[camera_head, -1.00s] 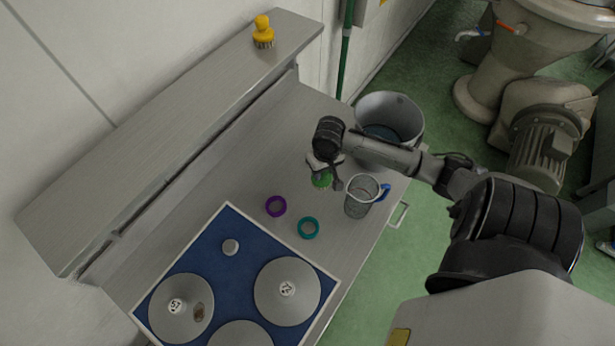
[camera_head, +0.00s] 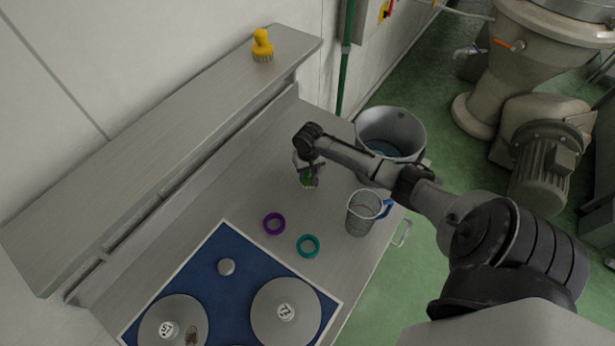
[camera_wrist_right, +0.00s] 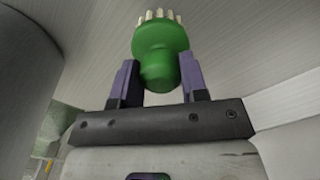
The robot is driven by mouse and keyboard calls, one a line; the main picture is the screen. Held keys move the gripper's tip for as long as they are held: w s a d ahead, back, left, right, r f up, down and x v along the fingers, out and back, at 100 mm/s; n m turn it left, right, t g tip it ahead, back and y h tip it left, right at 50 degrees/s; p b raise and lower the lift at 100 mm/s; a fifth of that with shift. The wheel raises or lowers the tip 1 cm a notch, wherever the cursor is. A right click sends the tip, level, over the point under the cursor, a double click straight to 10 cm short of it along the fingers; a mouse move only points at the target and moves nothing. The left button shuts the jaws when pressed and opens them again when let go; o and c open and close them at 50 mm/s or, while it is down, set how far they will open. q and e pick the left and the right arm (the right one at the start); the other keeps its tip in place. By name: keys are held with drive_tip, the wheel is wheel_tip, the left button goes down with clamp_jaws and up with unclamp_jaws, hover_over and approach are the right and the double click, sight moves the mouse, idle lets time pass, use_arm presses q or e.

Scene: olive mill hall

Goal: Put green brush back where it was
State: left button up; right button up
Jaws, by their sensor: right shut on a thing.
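The green brush (camera_wrist_right: 160,42) is in my right gripper (camera_wrist_right: 158,80), its handle between the two fingers and its pale bristles pointing away from the palm in the right wrist view. In the head view my right gripper (camera_head: 309,178) is over the grey worktop, behind the purple ring, and mostly covers the brush, of which a little green shows. I cannot tell from the head view whether the bristles touch the worktop. My left gripper is not in view.
A yellow brush (camera_head: 262,46) stands on the raised shelf (camera_head: 170,130). Near my right gripper are a purple ring (camera_head: 274,223), a teal ring (camera_head: 308,246), a clear jug (camera_head: 362,214) with blue handle and a metal bucket (camera_head: 392,128). A blue mat (camera_head: 222,262) holds metal discs.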

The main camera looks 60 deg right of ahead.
sight(308, 176)
drive_tip(key=shift+w+f, duration=0.25)
drive_tip(key=shift+w, duration=0.05)
drive_tip(key=shift+f, duration=1.95)
drive_tip(key=o, duration=0.8)
drive_tip(key=shift+f, duration=0.1)
drive_tip(key=shift+o, duration=0.2)
drive_tip(key=shift+d, duration=0.1)
